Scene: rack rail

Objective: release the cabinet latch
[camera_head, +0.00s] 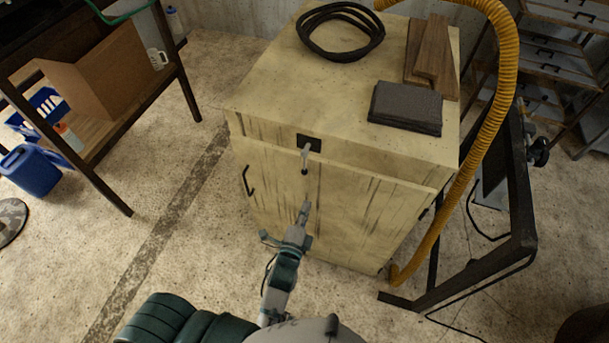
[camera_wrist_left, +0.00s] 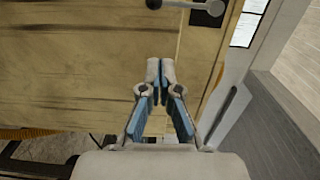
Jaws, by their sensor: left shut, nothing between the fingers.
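The pale yellow, worn cabinet (camera_head: 350,205) stands in the middle of the head view. Its latch (camera_head: 306,158) sits at the top of the front, a grey lever hanging down from a dark plate with a dark knob at its end. In the left wrist view the latch lever (camera_wrist_left: 185,4) lies across the top edge, partly cut off. My left gripper (camera_head: 304,208) is in front of the cabinet, below the latch and apart from it. In the left wrist view the left gripper (camera_wrist_left: 161,68) has its fingertips together, with nothing between them. My right gripper is not in view.
A black cable coil (camera_head: 340,31), wooden boards (camera_head: 432,52) and dark grey pads (camera_head: 405,107) lie on the cabinet top. A yellow corrugated hose (camera_head: 467,180) runs down its right side beside a black metal frame (camera_head: 520,180). A shelf with a cardboard box (camera_head: 110,72) stands left.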

